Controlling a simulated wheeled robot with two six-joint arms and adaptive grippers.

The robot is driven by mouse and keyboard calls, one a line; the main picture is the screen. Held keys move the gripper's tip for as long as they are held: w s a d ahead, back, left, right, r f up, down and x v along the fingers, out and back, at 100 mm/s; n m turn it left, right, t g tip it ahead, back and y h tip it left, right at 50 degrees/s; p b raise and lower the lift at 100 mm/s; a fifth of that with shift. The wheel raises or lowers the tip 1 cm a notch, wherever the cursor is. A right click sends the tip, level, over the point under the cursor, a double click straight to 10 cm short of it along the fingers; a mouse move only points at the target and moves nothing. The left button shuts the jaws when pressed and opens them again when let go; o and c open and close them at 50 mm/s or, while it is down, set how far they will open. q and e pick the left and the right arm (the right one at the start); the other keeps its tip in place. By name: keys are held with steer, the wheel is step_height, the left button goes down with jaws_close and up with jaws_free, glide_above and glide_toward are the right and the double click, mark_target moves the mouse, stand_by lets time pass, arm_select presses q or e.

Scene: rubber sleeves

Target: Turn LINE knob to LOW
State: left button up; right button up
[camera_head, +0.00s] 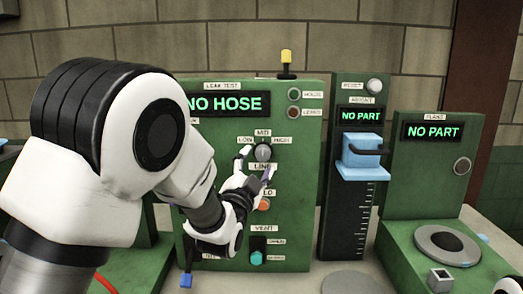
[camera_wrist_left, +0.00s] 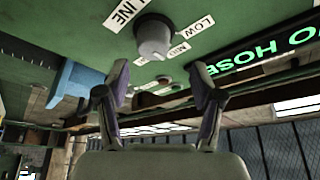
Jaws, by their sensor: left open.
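The LINE knob (camera_head: 263,152) is a small grey round knob on the green leak test panel (camera_head: 310,160), with LOW at its upper left, MID above and HIGH at its upper right. Its pointer seems to face up toward MID, but this is small to read. My left gripper (camera_head: 257,166) is open just in front of the panel, with its fingertips near the knob at left and below. In the left wrist view the knob (camera_wrist_left: 155,38) sits beyond the two spread fingers (camera_wrist_left: 158,80), and no contact shows. My right gripper is not in view.
An orange button (camera_head: 264,204) and a teal VENT switch (camera_head: 256,257) lie below the knob, partly near my arm. A height gauge with a blue slider (camera_head: 361,152) and a FLANS station (camera_head: 431,180) stand to the right. A yellow lamp (camera_head: 286,57) tops the panel.

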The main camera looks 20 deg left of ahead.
mark_target(262, 154)
arm_select(q)
steer(key=w, duration=0.5)
steer(key=shift+w+f+p, duration=0.2)
steer(key=shift+p, duration=0.2)
steer(key=shift+s+r, duration=0.15)
steer(key=shift+s, duration=0.1)
steer(key=shift+s+r, duration=0.15)
steer(key=shift+s, duration=0.1)
steer(key=shift+c, duration=1.3)
steer(key=shift+r, duration=0.1)
steer(key=c, duration=0.9)
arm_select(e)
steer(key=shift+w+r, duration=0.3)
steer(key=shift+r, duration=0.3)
arm_select(q)
steer(key=shift+r, duration=0.1)
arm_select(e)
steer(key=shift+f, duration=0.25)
